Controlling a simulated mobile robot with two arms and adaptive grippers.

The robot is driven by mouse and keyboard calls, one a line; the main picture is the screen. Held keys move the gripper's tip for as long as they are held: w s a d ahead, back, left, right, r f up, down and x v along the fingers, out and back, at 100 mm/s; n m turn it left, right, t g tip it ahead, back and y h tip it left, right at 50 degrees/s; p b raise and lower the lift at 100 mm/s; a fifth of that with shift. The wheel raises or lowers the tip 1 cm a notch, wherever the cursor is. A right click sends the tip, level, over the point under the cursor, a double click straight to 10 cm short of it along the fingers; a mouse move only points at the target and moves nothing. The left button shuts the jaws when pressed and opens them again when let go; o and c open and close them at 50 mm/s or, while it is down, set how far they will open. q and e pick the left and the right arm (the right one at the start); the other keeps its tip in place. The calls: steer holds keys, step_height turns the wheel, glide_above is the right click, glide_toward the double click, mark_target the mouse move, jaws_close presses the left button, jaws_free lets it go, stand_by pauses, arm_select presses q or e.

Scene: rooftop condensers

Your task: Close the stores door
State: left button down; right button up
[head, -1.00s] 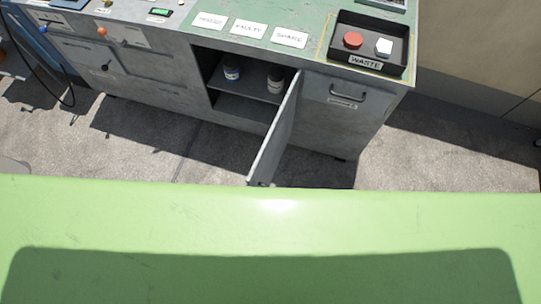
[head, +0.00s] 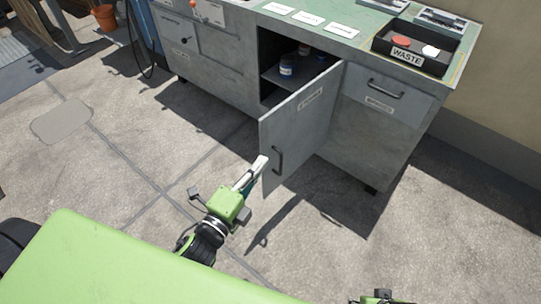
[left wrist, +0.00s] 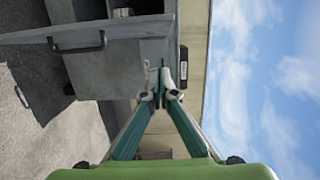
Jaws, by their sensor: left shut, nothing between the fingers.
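The stores door (head: 300,125) is a grey panel with a dark handle (head: 279,160) and a small label. It stands wide open, swung out from the cabinet (head: 215,70), and its free edge points towards me. My left gripper (head: 262,162) is shut and empty, its tips at the door's free edge near the handle. I cannot tell whether they touch it. The left wrist view shows the closed fingertips (left wrist: 160,82) in front of grey panels. A green and black part of my right gripper (head: 380,298) shows at the bottom edge; its fingers are hidden.
Jars (head: 287,65) stand on a shelf inside the open compartment. A black waste tray (head: 418,62) with a red and a white piece sits on the cabinet top, beside white label cards (head: 308,18). The concrete floor (head: 130,150) is clear left of the door.

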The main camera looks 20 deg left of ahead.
mark_target(267, 131)
arm_select(q)
steer(key=w, duration=0.4)
steer(key=w+a, duration=0.1)
steer(key=w, duration=0.6)
steer(key=shift+w+a+r, duration=0.15)
steer(key=shift+w+a, duration=0.2)
arm_select(e)
step_height(267, 131, up, 3)
steer(key=shift+w+f, duration=0.15)
steer(key=shift+f, duration=0.05)
arm_select(q)
steer(key=shift+a, duration=0.1)
